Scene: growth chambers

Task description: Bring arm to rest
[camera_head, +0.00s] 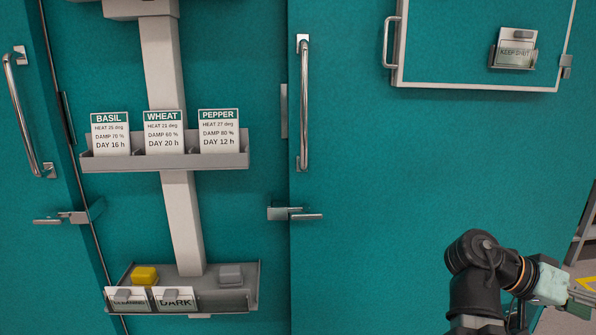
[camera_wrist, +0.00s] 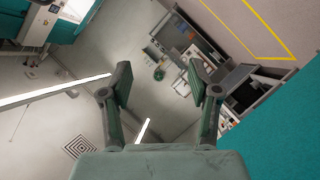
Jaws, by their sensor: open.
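My arm shows at the lower right of the head view, bent in front of the teal chamber wall, with its end running off toward the right edge. In the wrist view my gripper (camera_wrist: 160,88) has its two fingers spread well apart. Nothing is between the fingers. They point out over the room's floor, away from any nearby object. The fingers are not clearly visible in the head view.
Teal chamber doors (camera_head: 430,170) carry steel handles (camera_head: 304,105) and latches (camera_head: 295,214). A rack (camera_head: 165,162) holds BASIL, WHEAT and PEPPER cards. A lower tray (camera_head: 235,300) holds a yellow block (camera_head: 144,276), a grey block (camera_head: 230,275) and cards. A framed hatch (camera_head: 470,86) bears a "KEEP SHUT" card (camera_head: 516,50).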

